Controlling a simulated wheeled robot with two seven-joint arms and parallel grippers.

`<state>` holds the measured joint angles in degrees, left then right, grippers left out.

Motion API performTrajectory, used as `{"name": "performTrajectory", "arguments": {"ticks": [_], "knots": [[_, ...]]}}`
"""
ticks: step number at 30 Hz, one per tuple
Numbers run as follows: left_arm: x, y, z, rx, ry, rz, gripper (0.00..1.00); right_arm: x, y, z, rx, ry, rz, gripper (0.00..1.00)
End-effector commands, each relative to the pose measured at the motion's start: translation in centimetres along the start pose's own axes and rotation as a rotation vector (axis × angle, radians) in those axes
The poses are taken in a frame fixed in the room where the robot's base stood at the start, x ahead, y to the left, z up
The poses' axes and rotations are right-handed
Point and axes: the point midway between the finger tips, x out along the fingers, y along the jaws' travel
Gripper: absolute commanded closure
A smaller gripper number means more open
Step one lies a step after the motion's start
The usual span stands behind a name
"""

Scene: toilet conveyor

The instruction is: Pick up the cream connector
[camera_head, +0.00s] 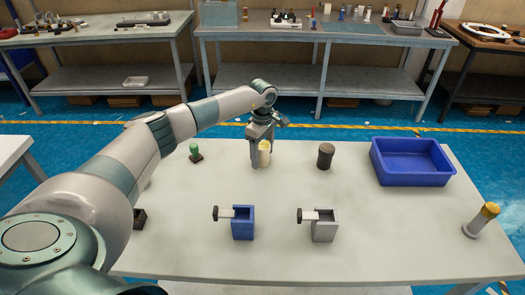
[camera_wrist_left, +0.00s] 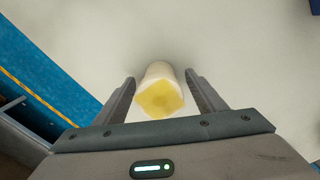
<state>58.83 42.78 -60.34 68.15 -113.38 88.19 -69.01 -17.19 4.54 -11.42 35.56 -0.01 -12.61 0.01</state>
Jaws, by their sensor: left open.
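The cream connector (camera_head: 265,154) stands on the white table near its back middle, partly hidden behind a finger of my left gripper (camera_head: 260,160). In the left wrist view the connector (camera_wrist_left: 159,91) has a yellow squarish top and a cream round body. It sits between the two open fingers of my left gripper (camera_wrist_left: 160,95), with a visible gap on each side. My left gripper points down over it and is open. My right gripper is not in view.
A dark cylinder (camera_head: 325,156) stands to the right, and a blue bin (camera_head: 411,178) beyond it. A green-topped piece (camera_head: 195,152) is to the left. Blue (camera_head: 243,223) and grey (camera_head: 324,227) holders stand in front. A yellow-topped cylinder (camera_head: 481,220) is near the right edge.

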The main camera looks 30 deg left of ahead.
Motion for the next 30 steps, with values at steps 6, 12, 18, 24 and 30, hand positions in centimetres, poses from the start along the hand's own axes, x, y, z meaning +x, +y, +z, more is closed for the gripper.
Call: {"name": "performTrajectory", "arguments": {"ticks": [6,12,18,24,30], "knots": [[0.26,0.03,0.01,0.000,0.000,0.001,0.36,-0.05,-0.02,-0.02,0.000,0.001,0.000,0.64],[0.23,0.02,0.00,0.000,0.000,0.001,0.36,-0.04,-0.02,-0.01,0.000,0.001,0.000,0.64],[0.22,0.02,-0.01,0.000,0.000,0.001,0.60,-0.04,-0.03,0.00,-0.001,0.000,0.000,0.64],[0.18,0.04,-0.01,-0.001,0.000,0.001,0.82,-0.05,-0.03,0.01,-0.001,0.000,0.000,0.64],[0.13,0.05,-0.02,-0.001,0.000,0.001,0.82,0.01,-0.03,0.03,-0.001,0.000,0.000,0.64]]}}
